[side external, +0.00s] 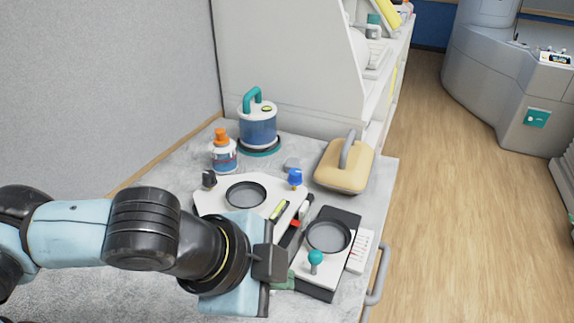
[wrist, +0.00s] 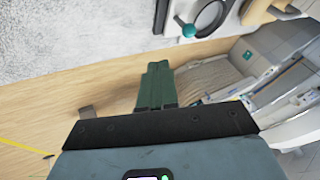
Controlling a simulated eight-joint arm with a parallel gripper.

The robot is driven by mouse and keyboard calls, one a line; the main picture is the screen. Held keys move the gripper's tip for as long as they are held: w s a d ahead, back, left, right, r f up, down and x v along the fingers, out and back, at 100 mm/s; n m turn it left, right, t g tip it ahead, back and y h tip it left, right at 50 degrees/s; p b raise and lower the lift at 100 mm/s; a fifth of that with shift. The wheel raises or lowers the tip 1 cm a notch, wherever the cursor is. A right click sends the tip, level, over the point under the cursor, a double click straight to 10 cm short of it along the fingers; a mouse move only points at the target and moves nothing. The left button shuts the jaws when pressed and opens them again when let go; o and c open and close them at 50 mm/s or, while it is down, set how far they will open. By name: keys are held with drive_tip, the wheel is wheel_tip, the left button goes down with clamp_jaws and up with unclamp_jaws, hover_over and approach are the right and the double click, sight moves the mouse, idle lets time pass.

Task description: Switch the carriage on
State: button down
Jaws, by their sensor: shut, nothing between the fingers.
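A black-and-white unit (side external: 306,268) with a round grey dish (side external: 328,237) and a teal ball-topped lever (side external: 315,258) sits at the table's front right; I take it to be the carriage. My gripper (side external: 284,282) is beside its left edge, left of the lever. The arm hides part of the unit's left side. In the wrist view my green fingers (wrist: 157,84) are together, shut and empty. The teal ball (wrist: 187,29) shows above them, apart from the fingertips, with part of the dish (wrist: 208,14) beside it. I cannot tell the switch's state.
A white plate (side external: 215,201) with a round dish, a black knob (side external: 209,178) and a blue knob (side external: 295,177) lies behind my gripper. A blue canister (side external: 258,128), an orange-capped bottle (side external: 223,153) and a cream handled case (side external: 344,166) stand farther back. A grey rail (side external: 377,280) runs along the right edge.

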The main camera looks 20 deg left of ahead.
drive_tip(key=w+f, duration=0.3)
drive_tip(key=w+d+f, duration=0.1)
drive_tip(key=w+f, duration=0.2)
drive_tip(key=shift+w+d+f, duration=0.1)
drive_tip(key=shift+d+f, duration=0.05)
drive_tip(key=shift+f, duration=0.15)
drive_tip(key=shift+w+f, duration=0.1)
drive_tip(key=shift+w, duration=0.5)
drive_tip(key=shift+w, duration=0.1)
drive_tip(key=w, duration=0.6)
drive_tip(key=s, duration=0.4)
drive_tip(key=shift+s+d+r, duration=0.1)
drive_tip(key=shift+d+r, duration=0.25)
drive_tip(key=shift+r, duration=0.05)
drive_tip(key=v, duration=1)
